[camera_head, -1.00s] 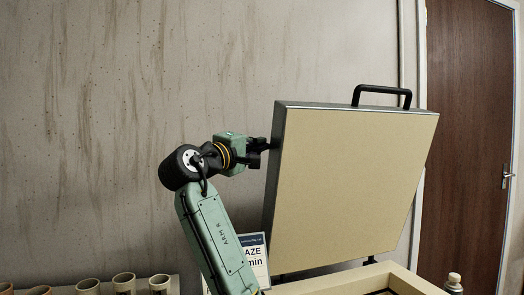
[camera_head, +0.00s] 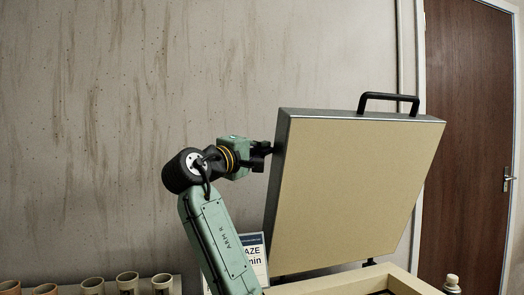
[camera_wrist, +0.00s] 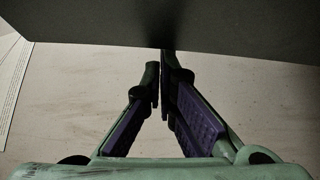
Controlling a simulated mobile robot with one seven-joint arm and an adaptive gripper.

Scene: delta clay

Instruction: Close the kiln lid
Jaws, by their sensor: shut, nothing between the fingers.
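The kiln lid (camera_head: 355,195) stands raised and tilted back, with its pale inner face towards me and a black handle (camera_head: 388,98) on its top edge. The kiln body's pale rim (camera_head: 405,281) shows below it at the bottom right. My gripper (camera_head: 268,149) is at the lid's left edge, partly behind it, with nothing held. In the wrist view my gripper (camera_wrist: 160,85) is shut, its fingertips together close to a dark panel (camera_wrist: 190,25), likely the lid. Whether they touch it I cannot tell.
Several clay cups (camera_head: 127,282) stand in a row at the bottom left. A printed sign (camera_head: 253,256) is behind my arm, left of the kiln. A small bottle (camera_head: 452,283) stands right of the kiln. A brown door (camera_head: 470,140) is at the right.

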